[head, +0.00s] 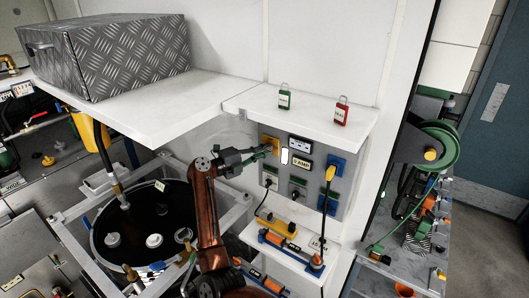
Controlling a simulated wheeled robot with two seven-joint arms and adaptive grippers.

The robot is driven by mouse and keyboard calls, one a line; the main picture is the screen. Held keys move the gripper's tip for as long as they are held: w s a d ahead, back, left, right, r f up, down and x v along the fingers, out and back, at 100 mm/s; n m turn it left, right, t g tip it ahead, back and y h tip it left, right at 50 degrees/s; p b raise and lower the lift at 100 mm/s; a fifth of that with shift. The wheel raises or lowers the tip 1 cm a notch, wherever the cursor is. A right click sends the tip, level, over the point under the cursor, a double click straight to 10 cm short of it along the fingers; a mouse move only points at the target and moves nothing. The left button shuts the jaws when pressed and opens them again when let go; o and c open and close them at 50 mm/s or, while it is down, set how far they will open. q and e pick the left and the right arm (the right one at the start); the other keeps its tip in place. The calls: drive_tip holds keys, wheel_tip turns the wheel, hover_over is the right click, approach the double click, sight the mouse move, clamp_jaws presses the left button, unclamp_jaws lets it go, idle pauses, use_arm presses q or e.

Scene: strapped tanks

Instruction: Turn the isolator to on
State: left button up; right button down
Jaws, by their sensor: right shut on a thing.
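The isolator (275,140) is a yellow unit at the upper left of the grey panel under the white shelf. My right gripper (266,150) reaches it from the left and is shut on its handle. The fingers cover most of the handle, so which way it points cannot be told. My left gripper is not in view.
The grey panel (313,189) also has displays, lower switches and blue sockets, with a yellow plug (331,174) in one. An open black tank (145,222) stands below left.

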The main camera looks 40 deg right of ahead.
drive_tip(key=c, duration=2)
unclamp_jaws()
drive_tip(key=shift+d, duration=0.1)
drive_tip(key=a, duration=0.4)
drive_tip(key=w+a, duration=0.1)
drive_tip(key=a, duration=0.7)
drive_tip(key=shift+w, duration=0.2)
